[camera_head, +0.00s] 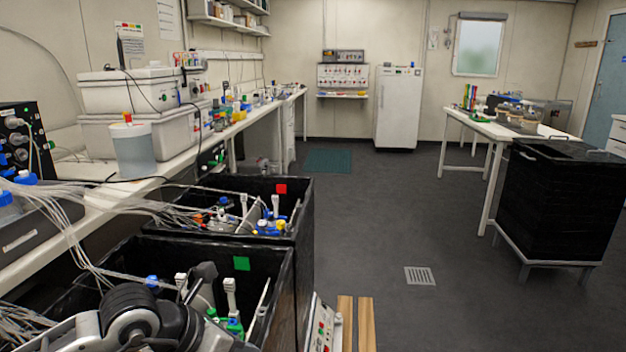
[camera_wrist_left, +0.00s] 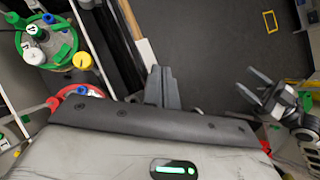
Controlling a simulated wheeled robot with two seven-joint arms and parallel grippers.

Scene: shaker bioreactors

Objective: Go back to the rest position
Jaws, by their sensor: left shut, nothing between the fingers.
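My left arm enters the head view at the bottom left, over the near black tub (camera_head: 277,275) with the green marker; its fingertips are hidden there. In the left wrist view my left gripper (camera_wrist_left: 162,88) is shut and empty, its two fingers together. A vessel with a green-rimmed lid (camera_wrist_left: 47,48) and blue, white and yellow caps is to its upper left. A red-rimmed vessel (camera_wrist_left: 72,97) is partly hidden behind the gripper body.
A second black tub (camera_head: 305,215) with a red marker stands behind the near one. Tubes run from the left bench (camera_head: 75,205) into the tubs. A black cabinet (camera_head: 555,205) stands at right. The floor (camera_head: 375,215) between is clear.

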